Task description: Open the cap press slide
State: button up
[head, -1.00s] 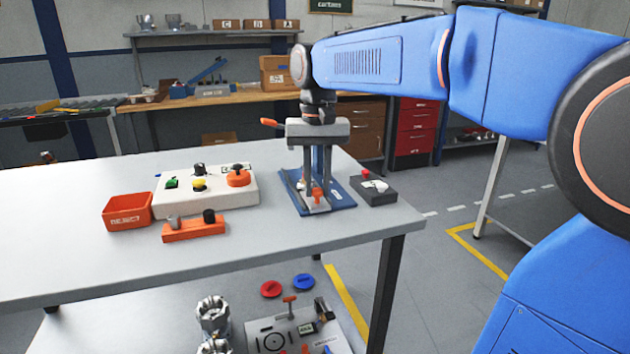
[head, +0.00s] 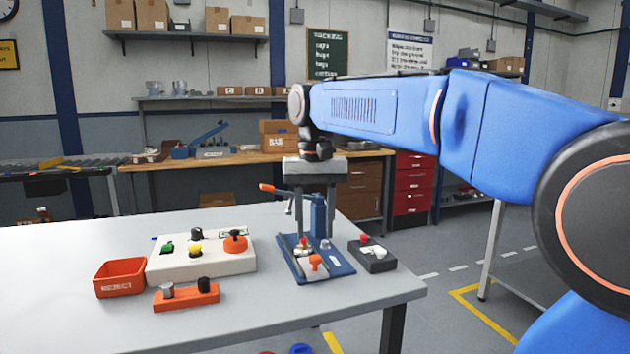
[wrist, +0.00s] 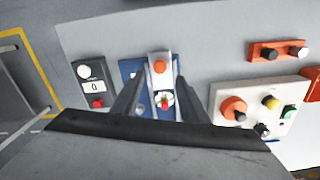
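The cap press has a blue base (head: 342,268), a blue column (head: 319,214) and an orange-tipped lever (head: 268,188) on its left. Its pale slide (head: 308,265) lies on the base with an orange knob (head: 315,261) at the near end. In the wrist view the knob (wrist: 159,67) and a small red piece on the slide (wrist: 165,104) show between the fingers. My gripper (head: 315,236) is open and empty, pointing down above the press; its fingers (wrist: 158,82) stand on either side of the slide in the wrist view. Contact with the press cannot be told.
A dark box with a red button (head: 372,256) stands right of the press. A white control panel (head: 200,256), an orange holder with two knobs (head: 187,297) and an orange reject bin (head: 120,278) are left. The table front (head: 260,315) is clear.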

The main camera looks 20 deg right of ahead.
notch_tip(320, 180, up, 11)
dwell(0.4)
jog(key=shift+s, duration=0.1)
jog(key=s+d+f+n+t, duration=0.1)
jog(key=s+d+f, duration=0.1)
jog(key=s+f, duration=0.5)
jog(key=s+d+f+n+t, duration=0.1)
jog(key=s+d+f+t, duration=0.1)
jog(key=s+f, duration=0.6)
jog(key=s+d+f+n+t, duration=0.1)
jog(key=s+d+f, duration=0.2)
jog(key=s+f, duration=0.5)
notch_tip(320, 180, down, 11)
jog(key=shift+r+t, duration=0.2)
jog(key=shift+t, duration=0.2)
dwell(1.2)
